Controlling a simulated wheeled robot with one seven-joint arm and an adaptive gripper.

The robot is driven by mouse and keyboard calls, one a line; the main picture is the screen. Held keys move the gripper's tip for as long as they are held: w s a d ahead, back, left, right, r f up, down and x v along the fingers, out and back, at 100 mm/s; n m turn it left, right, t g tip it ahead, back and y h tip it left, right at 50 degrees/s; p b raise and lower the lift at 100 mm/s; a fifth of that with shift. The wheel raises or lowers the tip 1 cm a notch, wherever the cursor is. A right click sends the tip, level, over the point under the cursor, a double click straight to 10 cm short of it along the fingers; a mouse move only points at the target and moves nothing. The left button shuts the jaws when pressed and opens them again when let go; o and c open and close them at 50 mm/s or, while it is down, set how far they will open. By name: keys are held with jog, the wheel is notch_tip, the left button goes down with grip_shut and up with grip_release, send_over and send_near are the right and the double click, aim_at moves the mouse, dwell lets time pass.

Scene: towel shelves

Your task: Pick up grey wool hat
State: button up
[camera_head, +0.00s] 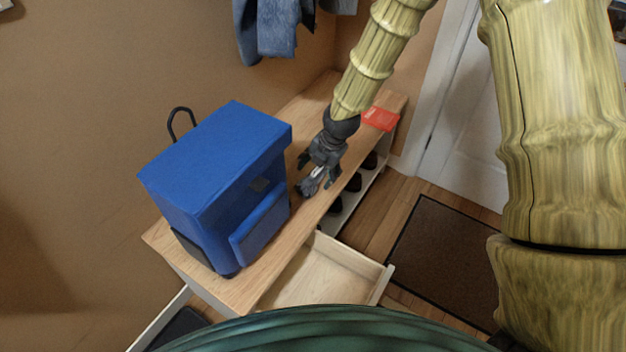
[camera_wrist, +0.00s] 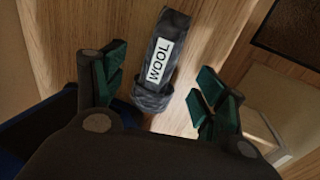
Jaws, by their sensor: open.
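The grey wool hat (camera_wrist: 160,62) lies on the wooden bench top in the wrist view. It is dark grey, long and folded, with a white label reading "WOOL". In the head view a small part of the hat (camera_head: 309,186) shows at my gripper's fingertips. My gripper (camera_wrist: 160,95) is open, with one finger on either side of the hat and gaps between them and it. It also shows in the head view (camera_head: 317,177), pointing down at the bench top. Whether the fingers reach down to the hat's height cannot be told.
A blue box-like bag (camera_head: 215,165) stands on the wooden bench (camera_head: 262,285) left of my gripper. A red item (camera_head: 380,119) lies at the bench's far end. An open drawer (camera_head: 335,268) juts out at the front. A dark mat (camera_head: 447,258) lies on the floor.

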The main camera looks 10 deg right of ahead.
aim_at(317, 175)
jog(key=x, duration=0.3)
jog(key=shift+w+a+f+b, duration=0.1)
jog(key=shift+w+f+b, duration=0.1)
jog(key=shift+f+b, duration=0.1)
jog(key=shift+s+r, duration=0.15)
jog(key=shift+r, duration=0.05)
jog(key=shift+c, duration=0.4)
jog(key=shift+s+d, duration=0.1)
jog(key=shift+d, duration=0.15)
jog(key=c, duration=0.3)
jog(key=shift+r, duration=0.1)
jog(key=c, duration=0.7)
jog(key=shift+c, duration=0.2)
jog(key=shift+r, duration=0.1)
